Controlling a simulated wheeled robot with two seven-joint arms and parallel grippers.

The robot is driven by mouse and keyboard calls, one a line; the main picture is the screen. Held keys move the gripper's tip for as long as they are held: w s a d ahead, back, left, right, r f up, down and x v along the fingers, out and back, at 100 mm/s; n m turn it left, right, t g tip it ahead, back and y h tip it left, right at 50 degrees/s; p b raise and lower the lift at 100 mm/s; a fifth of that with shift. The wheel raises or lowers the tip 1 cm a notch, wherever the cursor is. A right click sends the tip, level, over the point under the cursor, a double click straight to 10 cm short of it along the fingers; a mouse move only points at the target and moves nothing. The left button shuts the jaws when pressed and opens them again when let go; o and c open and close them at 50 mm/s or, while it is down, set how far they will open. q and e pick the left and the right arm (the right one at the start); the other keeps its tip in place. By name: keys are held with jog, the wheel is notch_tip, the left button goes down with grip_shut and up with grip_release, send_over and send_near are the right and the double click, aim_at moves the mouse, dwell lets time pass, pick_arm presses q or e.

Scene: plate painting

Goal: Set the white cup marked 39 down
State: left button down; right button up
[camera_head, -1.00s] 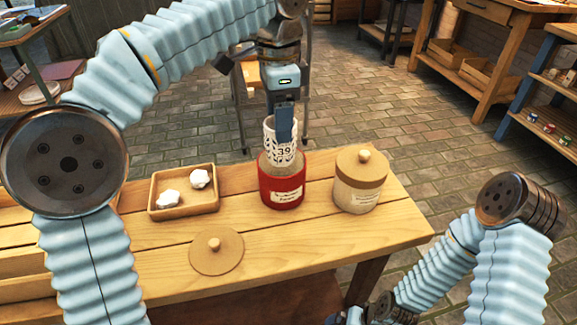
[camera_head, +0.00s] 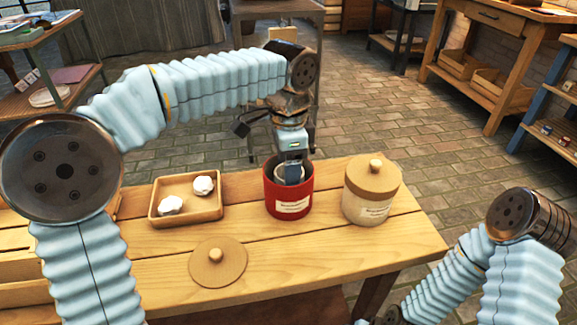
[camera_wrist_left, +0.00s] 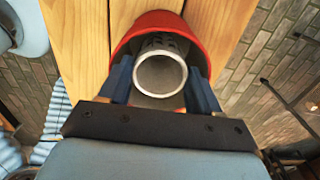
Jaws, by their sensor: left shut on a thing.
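The white cup (camera_head: 291,172) is mostly down inside the open red canister (camera_head: 289,203), with only its upper part showing in the head view. Its 39 mark is hidden now. In the left wrist view the cup's round rim (camera_wrist_left: 160,74) shows inside the red canister's rim (camera_wrist_left: 150,20). My left gripper (camera_head: 292,168) points down into the canister mouth and is shut on the cup, with one finger on each side. I cannot tell whether the cup touches the canister floor. My right gripper is out of view; only part of that arm shows at lower right.
A lidded cream canister (camera_head: 371,193) stands just right of the red one. A wooden tray (camera_head: 187,217) with white lumps is to the left. A loose round lid (camera_head: 217,263) lies in front on the wooden table (camera_head: 310,252). The front right tabletop is clear.

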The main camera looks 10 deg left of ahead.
pick_arm(q)
jog(key=shift+f, duration=0.1)
jog(key=shift+c, duration=2.4)
grip_release()
notch_tip(320, 180, up, 12)
jog(key=p, duration=0.2)
